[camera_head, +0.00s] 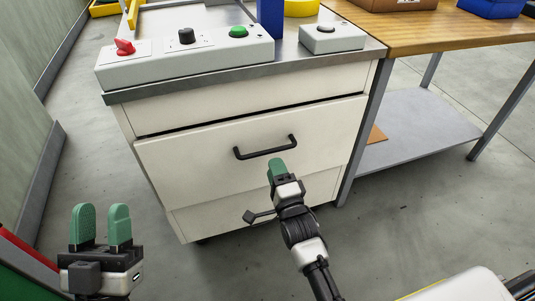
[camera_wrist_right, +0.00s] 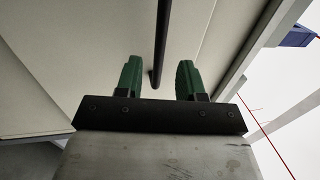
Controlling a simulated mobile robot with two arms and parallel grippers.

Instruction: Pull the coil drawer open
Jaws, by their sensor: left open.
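The cabinet has pale drawers, and the middle drawer (camera_head: 200,165) has a black bar handle (camera_head: 265,148) on its front. A dark gap shows along this drawer's top edge, and its front seems to stand slightly proud of the panel above. My right gripper (camera_head: 277,167) is just below and in front of the handle. In the right wrist view, the green fingers of my right gripper (camera_wrist_right: 159,80) are apart, with the handle (camera_wrist_right: 162,40) running between them, not visibly touching either one. My left gripper (camera_head: 102,225) is open and empty at the lower left, away from the cabinet.
A control box (camera_head: 185,55) with a red switch, black knob and green button sits on the cabinet top, beside a smaller button box (camera_head: 332,37). A wooden workbench (camera_head: 440,25) with a lower shelf (camera_head: 415,130) stands at the right. The floor before the cabinet is clear.

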